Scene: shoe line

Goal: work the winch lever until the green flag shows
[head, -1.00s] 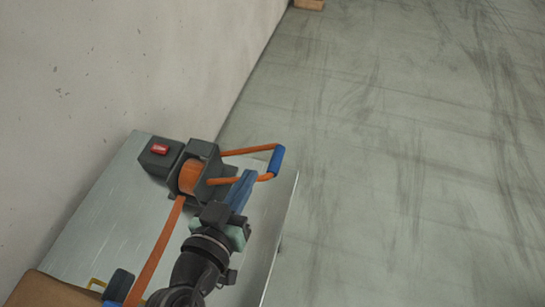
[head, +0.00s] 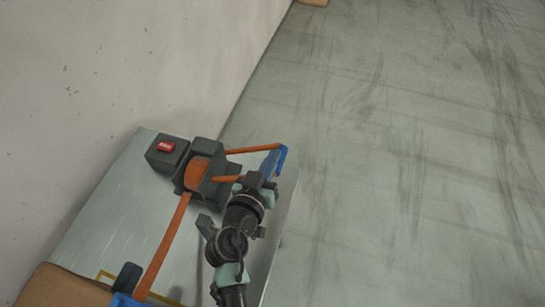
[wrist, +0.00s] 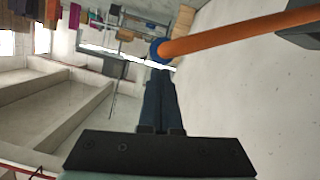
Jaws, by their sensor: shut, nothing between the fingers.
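The dark grey winch (head: 207,183) with its orange strap drum is fixed on the metal table near the wall. Its lever, an orange frame (head: 250,150) with a blue grip (head: 280,157), reaches out to the right. In the wrist view an orange lever bar (wrist: 235,35) with a blue end (wrist: 158,50) passes just beyond my fingertips. My gripper (wrist: 158,75) is shut and empty, its fingers together, close to the blue end; I cannot tell whether they touch. In the head view my wrist hides part of the lever. The flag (head: 166,146) on the grey box shows red.
An orange strap (head: 166,240) runs from the drum toward the lower left. A brown box (head: 65,285) is at the lower left. The wall (head: 110,70) stands close on the left. The floor (head: 400,150) to the right is clear.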

